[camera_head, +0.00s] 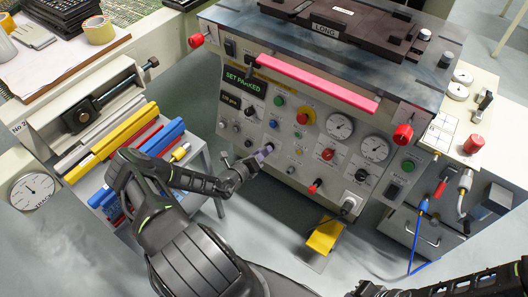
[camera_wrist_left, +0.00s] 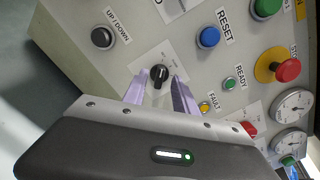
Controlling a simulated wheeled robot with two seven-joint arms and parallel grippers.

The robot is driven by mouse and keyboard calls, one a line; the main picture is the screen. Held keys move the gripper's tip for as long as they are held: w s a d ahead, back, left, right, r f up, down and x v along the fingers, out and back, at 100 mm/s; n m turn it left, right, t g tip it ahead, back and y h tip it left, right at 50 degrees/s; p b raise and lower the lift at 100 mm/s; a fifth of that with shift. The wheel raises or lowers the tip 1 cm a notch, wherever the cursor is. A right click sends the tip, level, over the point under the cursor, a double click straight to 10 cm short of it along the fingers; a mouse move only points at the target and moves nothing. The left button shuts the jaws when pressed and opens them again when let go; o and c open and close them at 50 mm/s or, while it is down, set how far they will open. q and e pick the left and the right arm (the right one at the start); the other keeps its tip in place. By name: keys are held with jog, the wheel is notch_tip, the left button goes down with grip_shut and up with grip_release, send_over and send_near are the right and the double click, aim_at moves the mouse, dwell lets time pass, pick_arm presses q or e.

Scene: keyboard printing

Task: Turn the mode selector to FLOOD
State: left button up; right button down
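In the left wrist view a black rotary knob (camera_wrist_left: 159,76) sits on a pale label plate on the machine's front panel. Its small lettering is too blurred to read, so I cannot confirm FLOOD or the pointer's setting. My left gripper (camera_wrist_left: 160,84) is open, its two pale purple fingers on either side of the knob, with gaps visible; I cannot tell how deep they reach. In the head view the left gripper (camera_head: 265,152) is at the lower left of the panel and largely hides the knob. A dark part of my right arm shows at the bottom right; its fingers are not clear.
Near the knob are the UP/DOWN button (camera_wrist_left: 102,37), blue RESET button (camera_wrist_left: 208,37), green READY light (camera_wrist_left: 229,84) and yellow FAULT light (camera_wrist_left: 205,107). A red stop button (camera_wrist_left: 287,69) is farther right. A pink bar (camera_head: 318,84) juts above the panel. A yellow pedal (camera_head: 324,236) stands below.

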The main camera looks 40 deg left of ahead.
pick_arm(q)
jog(key=shift+w+f, duration=0.2)
jog(key=shift+w, duration=0.45)
grip_shut()
